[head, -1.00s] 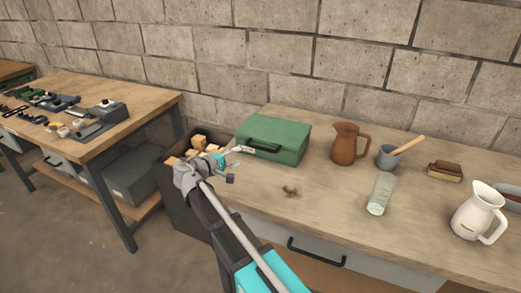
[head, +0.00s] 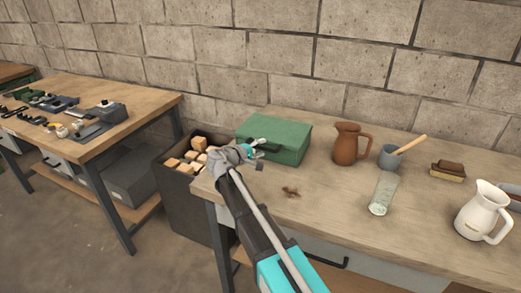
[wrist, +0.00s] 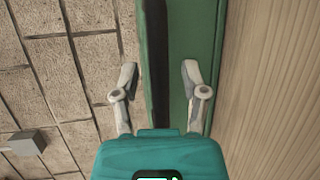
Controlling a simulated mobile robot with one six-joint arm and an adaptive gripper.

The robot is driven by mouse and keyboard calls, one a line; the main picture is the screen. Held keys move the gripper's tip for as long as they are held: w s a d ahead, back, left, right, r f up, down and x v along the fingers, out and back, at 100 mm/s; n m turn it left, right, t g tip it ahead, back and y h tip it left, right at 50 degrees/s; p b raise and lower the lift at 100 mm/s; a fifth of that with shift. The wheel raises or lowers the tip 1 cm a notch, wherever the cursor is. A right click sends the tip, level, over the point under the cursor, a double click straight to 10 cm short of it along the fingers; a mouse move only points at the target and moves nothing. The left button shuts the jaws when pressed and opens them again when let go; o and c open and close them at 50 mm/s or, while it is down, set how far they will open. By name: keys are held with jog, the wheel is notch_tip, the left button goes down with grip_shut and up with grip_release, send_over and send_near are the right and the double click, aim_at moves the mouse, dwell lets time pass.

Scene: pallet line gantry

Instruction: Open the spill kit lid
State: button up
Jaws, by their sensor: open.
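The spill kit is a green box (head: 290,135) on the workbench against the block wall. It looks shut in the head view. My gripper (head: 261,146) is at the box's front left side in that view and covers the part of the front where the black handle sits. In the wrist view my gripper (wrist: 158,82) is open, with one finger on each side of a long dark strip (wrist: 158,45) along the green box (wrist: 192,30). I cannot tell whether that strip is the handle, or whether the fingers touch the box.
On the workbench (head: 330,225) stand a brown jug (head: 347,146), a grey cup with a wooden handle (head: 389,158), a glass (head: 381,195), a brush (head: 448,170) and a white pitcher (head: 481,208). A dark bin (head: 185,205) with wooden blocks is left of it.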

grip_shut()
dwell(0.3)
jog(key=shift+r, duration=0.15)
